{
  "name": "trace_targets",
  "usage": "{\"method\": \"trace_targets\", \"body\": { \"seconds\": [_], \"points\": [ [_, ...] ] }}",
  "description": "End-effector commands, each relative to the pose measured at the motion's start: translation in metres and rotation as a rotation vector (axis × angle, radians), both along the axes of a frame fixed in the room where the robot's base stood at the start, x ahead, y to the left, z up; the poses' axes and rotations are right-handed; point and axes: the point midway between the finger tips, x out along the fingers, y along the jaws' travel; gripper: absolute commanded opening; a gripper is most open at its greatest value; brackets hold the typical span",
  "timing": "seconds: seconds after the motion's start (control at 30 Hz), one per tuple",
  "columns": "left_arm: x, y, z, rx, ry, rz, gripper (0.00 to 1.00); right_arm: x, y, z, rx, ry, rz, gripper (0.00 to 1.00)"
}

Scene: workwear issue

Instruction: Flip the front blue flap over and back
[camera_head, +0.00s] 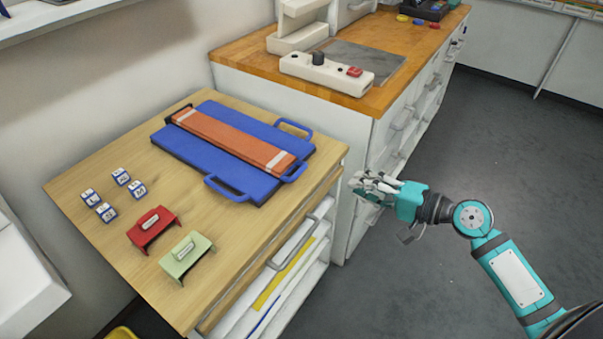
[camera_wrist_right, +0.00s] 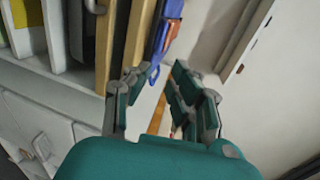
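A blue folding board (camera_head: 190,150) lies flat on the wooden table. An orange strip (camera_head: 235,138) with pale bands crosses its middle. The blue part nearer the lower left, with a blue loop handle (camera_head: 224,190), lies flat. Other blue loop handles show at the board's right end. My right gripper (camera_head: 362,186) is to the right of the table, beyond its edge, apart from the board. In the wrist view its fingers (camera_wrist_right: 165,80) are spread with nothing between them. A blue edge of the board (camera_wrist_right: 170,22) shows beyond the fingers. My left gripper is out of view.
Several small white-and-blue blocks (camera_head: 122,177), a red stand (camera_head: 152,228) and a green stand (camera_head: 187,256) sit at the table's left and front. A wood-topped counter (camera_head: 380,97) with a white machine stands behind. Open floor lies to the right.

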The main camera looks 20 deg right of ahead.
Motion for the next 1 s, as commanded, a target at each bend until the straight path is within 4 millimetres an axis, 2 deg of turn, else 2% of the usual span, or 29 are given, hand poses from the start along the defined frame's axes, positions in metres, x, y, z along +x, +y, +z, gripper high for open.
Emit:
{"method": "trace_targets", "body": {
  "seconds": [0.1, 0.27, 0.6, 0.8, 1.0],
  "points": [
    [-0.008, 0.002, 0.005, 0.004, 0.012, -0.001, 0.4, 0.017, 0.012, -0.001, 0.0, -0.004, 0.001, 0.22],
    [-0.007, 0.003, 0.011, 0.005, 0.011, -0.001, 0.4, 0.044, 0.033, -0.009, 0.001, -0.003, -0.003, 0.22],
    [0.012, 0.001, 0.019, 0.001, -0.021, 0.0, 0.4, 0.1, 0.076, -0.026, -0.001, -0.002, -0.004, 0.22],
    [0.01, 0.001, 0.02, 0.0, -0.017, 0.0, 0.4, 0.12, 0.092, -0.033, -0.003, -0.002, -0.003, 0.22],
    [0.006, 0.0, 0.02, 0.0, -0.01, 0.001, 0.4, 0.126, 0.097, -0.035, -0.004, -0.002, -0.003, 0.22]
  ]
}}
